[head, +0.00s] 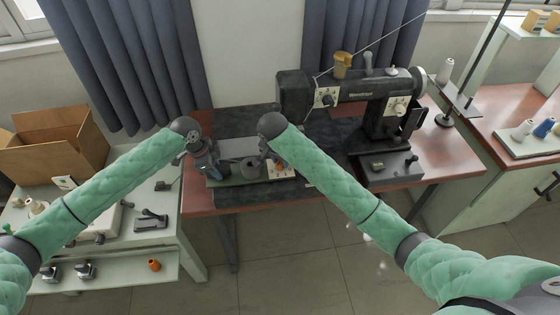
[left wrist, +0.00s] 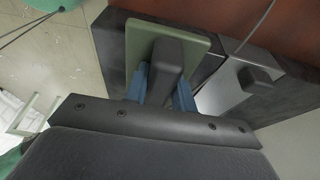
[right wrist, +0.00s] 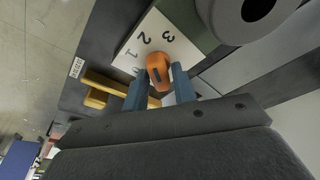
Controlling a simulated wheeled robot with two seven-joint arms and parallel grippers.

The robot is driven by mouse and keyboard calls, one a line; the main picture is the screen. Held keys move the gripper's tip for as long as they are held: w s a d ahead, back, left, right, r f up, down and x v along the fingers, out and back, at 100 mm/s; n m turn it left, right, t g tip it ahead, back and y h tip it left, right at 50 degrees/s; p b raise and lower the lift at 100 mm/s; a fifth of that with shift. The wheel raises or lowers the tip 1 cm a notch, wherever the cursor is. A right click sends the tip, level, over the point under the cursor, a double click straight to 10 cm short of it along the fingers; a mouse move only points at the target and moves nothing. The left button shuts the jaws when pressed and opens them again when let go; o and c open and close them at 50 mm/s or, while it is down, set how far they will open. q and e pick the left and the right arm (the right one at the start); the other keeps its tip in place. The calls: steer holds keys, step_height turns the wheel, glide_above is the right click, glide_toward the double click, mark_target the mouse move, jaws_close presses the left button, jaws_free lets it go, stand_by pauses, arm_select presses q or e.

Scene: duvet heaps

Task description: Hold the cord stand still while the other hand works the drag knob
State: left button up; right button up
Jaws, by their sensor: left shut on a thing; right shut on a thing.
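The cord stand has a green base plate (left wrist: 138,40) with a dark grey upright block (left wrist: 168,58). In the left wrist view my left gripper (left wrist: 162,88) has its blue fingers closed on either side of this block. An orange drag knob (right wrist: 158,66) sits by a white dial plate (right wrist: 150,35) marked 1, 2, 3. My right gripper (right wrist: 160,88) is shut on the knob, one finger on each side.
A dark round part (right wrist: 245,18) stands beside the dial, and a yellow bracket (right wrist: 98,97) lies near it. A black sewing machine (head: 350,90) stands to the right on the red-brown table (head: 440,150). A cardboard box (head: 50,145) is on the left bench.

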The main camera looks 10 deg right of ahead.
steer(key=o, duration=1)
steer(key=shift+o, duration=0.2)
steer(key=shift+w+d+v, duration=0.15)
steer(key=shift+w+v, duration=0.05)
steer(key=shift+v, duration=0.95)
steer(key=shift+w+d+v, duration=0.15)
steer(key=shift+w+v, duration=0.1)
steer(key=shift+v, duration=0.85)
steer(key=shift+w+d+v, duration=0.15)
steer(key=shift+w+v, duration=0.05)
steer(key=shift+v, duration=0.95)
steer(key=shift+r, duration=0.2)
steer(key=shift+c, duration=0.2)
